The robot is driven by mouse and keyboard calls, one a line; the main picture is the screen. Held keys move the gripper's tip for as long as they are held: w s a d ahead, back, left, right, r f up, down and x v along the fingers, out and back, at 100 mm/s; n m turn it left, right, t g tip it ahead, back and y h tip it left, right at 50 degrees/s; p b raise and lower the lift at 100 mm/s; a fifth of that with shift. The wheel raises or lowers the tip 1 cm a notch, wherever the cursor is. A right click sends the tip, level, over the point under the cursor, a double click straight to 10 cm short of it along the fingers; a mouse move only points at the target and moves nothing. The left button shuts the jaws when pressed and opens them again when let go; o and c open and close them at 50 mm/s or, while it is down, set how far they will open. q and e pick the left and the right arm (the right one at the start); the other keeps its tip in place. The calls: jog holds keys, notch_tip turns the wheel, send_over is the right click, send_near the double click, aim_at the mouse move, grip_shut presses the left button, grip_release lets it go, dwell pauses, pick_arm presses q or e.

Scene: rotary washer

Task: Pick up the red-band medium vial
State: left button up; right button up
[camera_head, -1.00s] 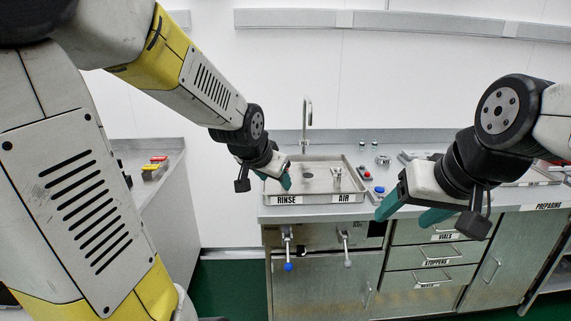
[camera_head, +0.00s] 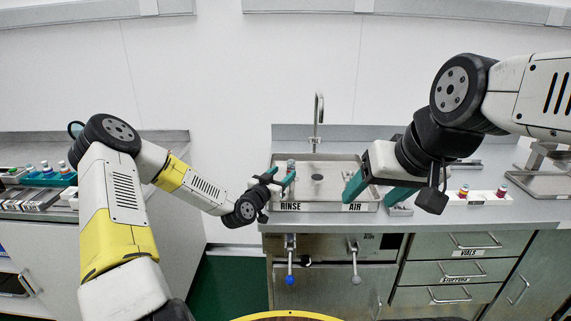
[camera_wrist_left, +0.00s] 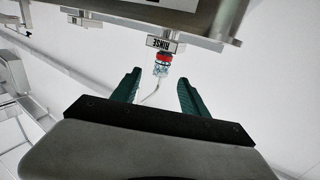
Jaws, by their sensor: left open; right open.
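My left gripper (camera_head: 281,178) is open by the basin's front left corner. In the left wrist view its two green fingers (camera_wrist_left: 160,86) are spread, with the vial ahead of their tips and roughly centred between them. My right gripper (camera_head: 375,188) is open and empty over the basin's AIR side.
The basin (camera_head: 345,158) has a tap (camera_head: 318,120) behind it. A white holder (camera_head: 485,198) with capped vials stands on the right counter. A teal rack (camera_head: 48,180) with several vials stands on the left counter. Levers (camera_head: 290,268) hang below the basin's front.

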aim_at(289, 166)
pick_arm(q)
jog(key=shift+w, duration=0.3)
jog(key=x, duration=0.7)
jog(key=shift+w+r, duration=0.1)
jog(key=shift+w, duration=0.1)
grip_shut()
